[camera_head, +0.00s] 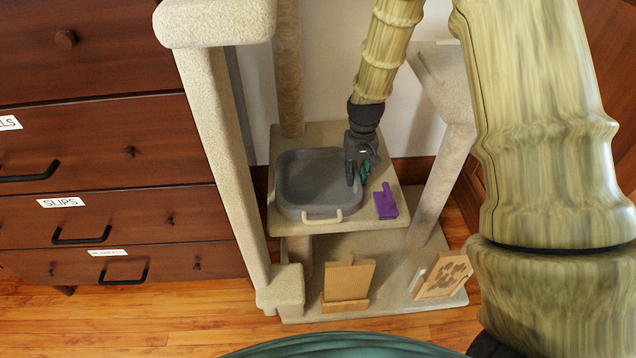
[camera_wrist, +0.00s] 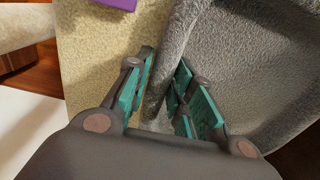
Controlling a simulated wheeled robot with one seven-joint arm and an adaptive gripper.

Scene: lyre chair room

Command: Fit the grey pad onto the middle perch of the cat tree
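The grey pad (camera_head: 305,184), a rounded square with a raised rim, lies on the beige middle perch (camera_head: 355,225) of the cat tree, toward the perch's left side. A pale loop handle (camera_head: 322,217) shows at its front edge. My gripper (camera_head: 358,174) is at the pad's right rim, pointing down. In the wrist view, my gripper's green-padded fingers (camera_wrist: 166,84) are spread on either side of the grey pad's rim (camera_wrist: 172,68), with a gap on the left. The beige perch (camera_wrist: 85,55) shows left of the rim. I cannot tell whether the right finger touches the pad.
A purple brush-like thing (camera_head: 386,203) lies on the perch right of the pad. A scratching board (camera_head: 348,281) and a patterned wooden block (camera_head: 442,276) stand on the base below. Cat tree posts (camera_head: 222,150) flank the perch. Dark drawers (camera_head: 100,190) stand left.

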